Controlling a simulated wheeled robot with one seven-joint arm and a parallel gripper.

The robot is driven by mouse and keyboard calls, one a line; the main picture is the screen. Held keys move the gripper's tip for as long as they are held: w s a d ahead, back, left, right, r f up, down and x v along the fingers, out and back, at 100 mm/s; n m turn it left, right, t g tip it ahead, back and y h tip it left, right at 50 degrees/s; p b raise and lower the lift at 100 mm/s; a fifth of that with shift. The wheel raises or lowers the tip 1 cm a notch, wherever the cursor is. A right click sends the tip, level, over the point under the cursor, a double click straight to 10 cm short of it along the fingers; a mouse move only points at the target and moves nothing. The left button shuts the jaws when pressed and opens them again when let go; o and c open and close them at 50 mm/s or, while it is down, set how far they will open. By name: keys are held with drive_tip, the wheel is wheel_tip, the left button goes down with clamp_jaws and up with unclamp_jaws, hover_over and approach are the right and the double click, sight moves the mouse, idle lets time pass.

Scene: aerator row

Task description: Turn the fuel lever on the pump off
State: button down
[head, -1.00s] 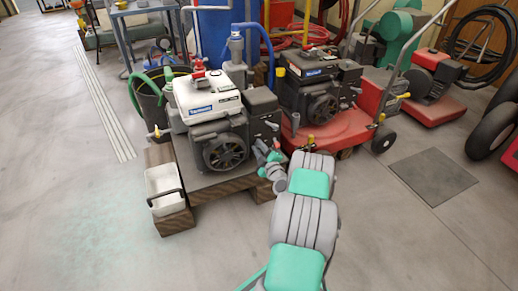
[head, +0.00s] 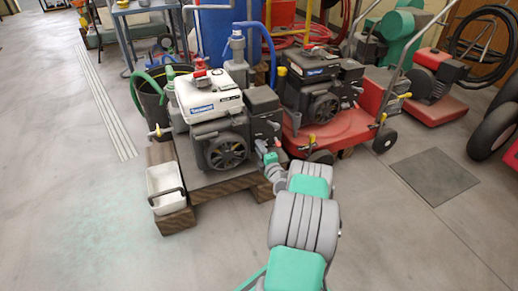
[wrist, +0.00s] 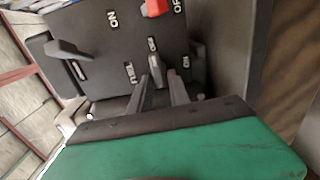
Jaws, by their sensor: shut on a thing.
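The pump (head: 210,110), with a white tank and dark engine, stands on a wooden pallet in the head view. My gripper (head: 263,148) is at the right side of its engine. In the wrist view the dark control panel (wrist: 105,55) appears upside down, and the grey fuel lever (wrist: 156,70) stands between the fingers of my gripper (wrist: 160,88), which are shut on it. The lever is near the FUEL label, with OFF above it and ON to its right. The fingers partly cover its lower part, so its exact setting is hard to tell.
A red switch (wrist: 154,8) and another grey lever (wrist: 66,50) are on the same panel. A second engine on a red cart (head: 330,128) stands close on the right. A white bin (head: 166,190) sits at the pallet's left. The floor in front is clear.

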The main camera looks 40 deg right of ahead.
idle(0.3)
drive_tip(key=c, duration=1.5)
unclamp_jaws()
drive_tip(key=shift+o, duration=0.2)
drive_tip(key=p+v, duration=0.2)
drive_tip(key=v, duration=0.5)
drive_tip(key=shift+s, duration=0.35)
drive_tip(key=shift+a, duration=0.15)
